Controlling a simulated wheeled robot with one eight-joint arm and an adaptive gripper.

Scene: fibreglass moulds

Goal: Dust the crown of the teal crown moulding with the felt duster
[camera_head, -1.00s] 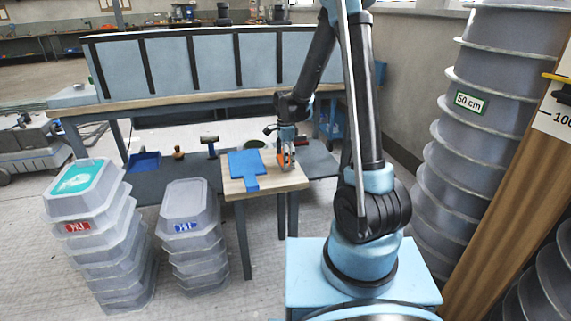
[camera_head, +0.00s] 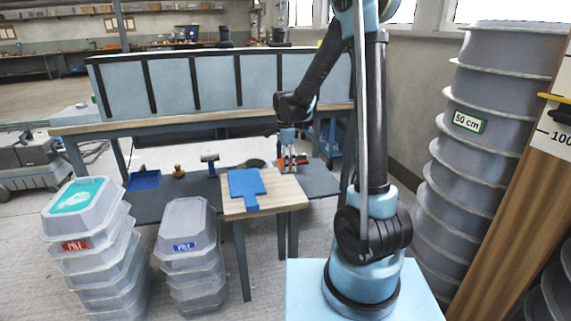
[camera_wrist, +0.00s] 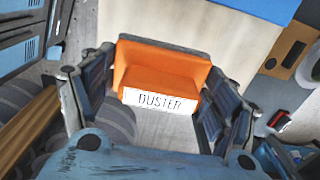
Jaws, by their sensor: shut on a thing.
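My gripper (camera_head: 289,157) is shut on the orange felt duster (camera_wrist: 160,68), which has a white label reading "DUSTER" in the wrist view. Both fingers flank the block. In the head view the gripper and duster are near the back right edge of the small wooden table (camera_head: 287,192) and appear raised above it. The teal-topped moulding (camera_head: 78,196) crowns the left grey stack at the lower left, with a pale patch on its teal face. The gripper is well to the right of and behind it.
A shorter grey stack (camera_head: 187,218) with a blue label stands between the teal-topped stack and the small table. A blue board (camera_head: 246,184) lies on that table. A long workbench (camera_head: 180,122) runs behind. Tall grey ringed forms (camera_head: 490,85) stand at right.

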